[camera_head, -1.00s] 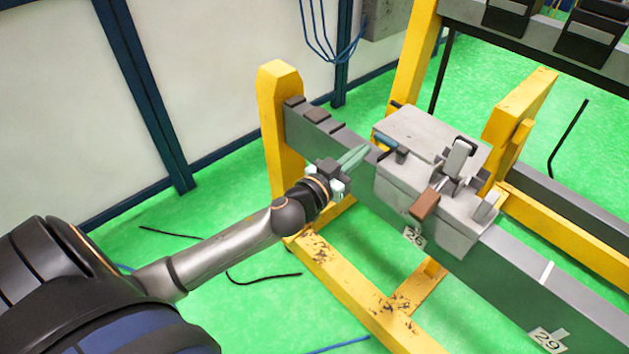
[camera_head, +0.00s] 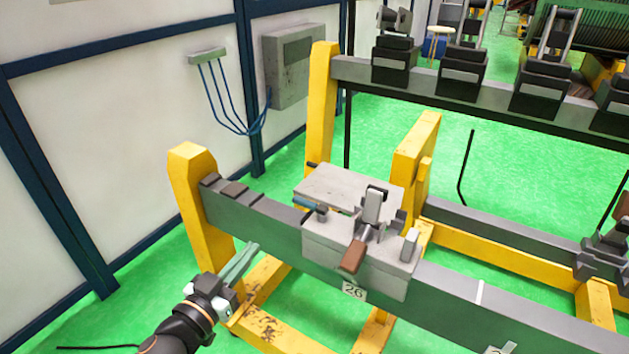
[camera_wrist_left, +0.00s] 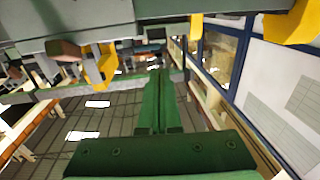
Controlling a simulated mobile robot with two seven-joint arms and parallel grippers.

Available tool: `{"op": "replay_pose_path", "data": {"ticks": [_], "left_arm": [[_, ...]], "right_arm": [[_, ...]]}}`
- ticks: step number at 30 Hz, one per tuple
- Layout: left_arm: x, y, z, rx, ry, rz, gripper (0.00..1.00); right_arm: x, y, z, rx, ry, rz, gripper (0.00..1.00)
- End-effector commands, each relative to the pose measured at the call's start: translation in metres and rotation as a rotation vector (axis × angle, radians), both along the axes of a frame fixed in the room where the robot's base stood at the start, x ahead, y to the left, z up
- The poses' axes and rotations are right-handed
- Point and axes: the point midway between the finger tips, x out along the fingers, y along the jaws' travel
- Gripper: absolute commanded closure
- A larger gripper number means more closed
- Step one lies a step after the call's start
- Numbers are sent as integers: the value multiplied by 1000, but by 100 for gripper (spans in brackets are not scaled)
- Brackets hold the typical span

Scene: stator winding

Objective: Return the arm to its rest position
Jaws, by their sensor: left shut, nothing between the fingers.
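My left gripper (camera_head: 240,262) is in the lower left of the head view, in front of the grey beam and apart from it. Its pale green fingers are together and hold nothing. In the left wrist view the dark green fingers (camera_wrist_left: 158,100) lie side by side, shut and empty. My left arm (camera_head: 180,328) comes in from the bottom edge, with only its end part in sight. My right gripper is in neither view.
A grey clamp fixture (camera_head: 350,235) with a brown-ended lever sits on the beam (camera_head: 460,300) above a "26" label. Yellow posts (camera_head: 193,200) carry the beam. A wall box (camera_head: 292,65) hangs at the back. Green floor (camera_head: 285,165) is open behind the beam.

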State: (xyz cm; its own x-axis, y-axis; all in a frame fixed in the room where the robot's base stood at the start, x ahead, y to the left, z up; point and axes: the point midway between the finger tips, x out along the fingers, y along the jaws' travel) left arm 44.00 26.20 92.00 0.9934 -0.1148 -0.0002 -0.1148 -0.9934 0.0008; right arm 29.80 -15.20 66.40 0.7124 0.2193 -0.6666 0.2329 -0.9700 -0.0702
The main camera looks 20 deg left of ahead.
Motion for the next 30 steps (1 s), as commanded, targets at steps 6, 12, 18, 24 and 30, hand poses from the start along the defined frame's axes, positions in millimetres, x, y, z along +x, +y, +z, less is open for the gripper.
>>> {"op": "replay_pose_path", "data": {"ticks": [6, 12, 18, 24, 30], "left_arm": [[-9, -2, -24, 6, 96, 23, 100], [-60, -27, -107, 37, 408, 29, 100], [-126, -72, -167, 58, 660, -52, 100], [-154, -94, -187, 65, 740, -104, 100], [-154, -94, -188, 68, 741, -106, 100]], "right_arm": [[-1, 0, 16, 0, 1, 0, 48], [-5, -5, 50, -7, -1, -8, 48], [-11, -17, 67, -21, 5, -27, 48], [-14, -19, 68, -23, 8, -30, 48], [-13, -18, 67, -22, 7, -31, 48]]}}
